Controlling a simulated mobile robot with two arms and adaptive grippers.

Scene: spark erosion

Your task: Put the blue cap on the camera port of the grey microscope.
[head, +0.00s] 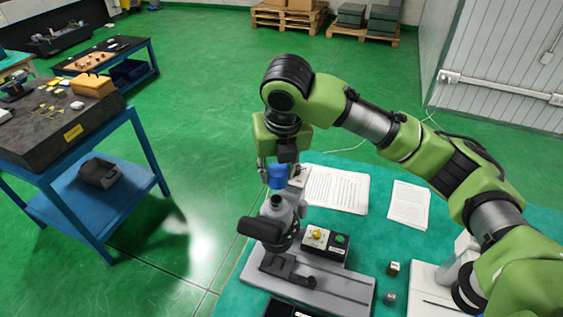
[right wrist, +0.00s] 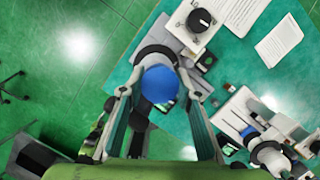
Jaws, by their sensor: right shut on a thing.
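The blue cap (head: 278,178) is held between the fingers of my right gripper (head: 279,172), which points down. In the right wrist view the cap (right wrist: 160,85) shows as a blue round between the two fingers (right wrist: 160,92). The grey microscope (head: 281,212) stands on the green table directly below, with its black eyepiece end to the left. The cap appears just over the microscope's upright top. Its camera port is hidden behind or under the cap, and I cannot tell if they touch. My left gripper is not in view.
A second, white instrument (head: 461,262) stands at right, partly behind my arm. A blue cart (head: 80,160) stands left across open floor.

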